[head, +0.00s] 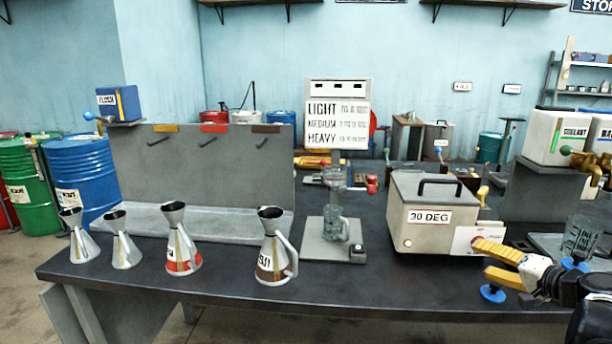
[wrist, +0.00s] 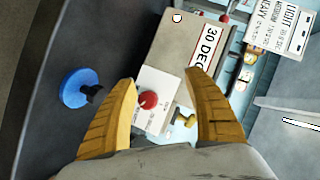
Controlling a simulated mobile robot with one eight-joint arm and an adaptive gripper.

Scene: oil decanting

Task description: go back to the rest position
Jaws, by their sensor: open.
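My gripper (head: 500,262) is at the right of the head view, over the front right part of the dark workbench (head: 350,285). Its two yellow fingers are apart, with nothing between them. In the wrist view my gripper (wrist: 165,110) is open too, pointing toward the metal box marked 30 DEG (wrist: 200,65) and a white card with a red knob (wrist: 148,99). The 30 DEG box also shows in the head view (head: 428,228), left of and beyond my gripper. A blue round knob (wrist: 80,88) is on the bench, apart from the fingers.
Several metal jugs, one with a brown band (head: 272,262), stand along the bench's front left. A glass mug (head: 336,226) stands on a plate under the LIGHT/MEDIUM/HEAVY sign (head: 337,124). A glass beaker (head: 579,238) and white containers (head: 556,135) are at right, close to my arm.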

